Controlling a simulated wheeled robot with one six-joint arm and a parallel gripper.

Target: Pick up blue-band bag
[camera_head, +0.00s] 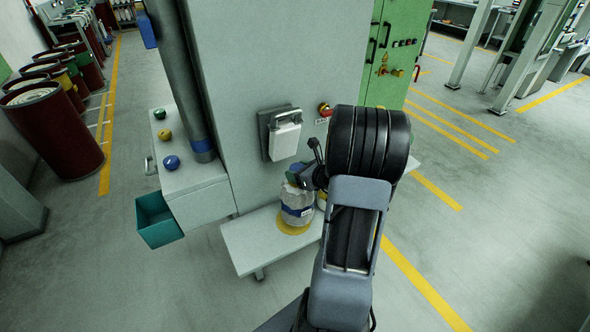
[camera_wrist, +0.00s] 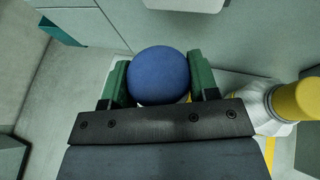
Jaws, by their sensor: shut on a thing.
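The blue-band bag (camera_head: 297,207) is a pale, rounded bag with a blue band, at the yellow round mark on the low white shelf. My gripper (camera_head: 305,180) is at its top, partly hidden by my arm. In the wrist view my green fingers (camera_wrist: 160,88) are shut on a round blue top (camera_wrist: 158,75), which appears to belong to this bag. The bag's lower part is hidden there. I cannot tell whether its base touches the shelf.
A white bottle with a yellow cap (camera_wrist: 297,100) stands close on the right. The low shelf (camera_head: 245,243) meets a grey panel with a white box (camera_head: 285,137).

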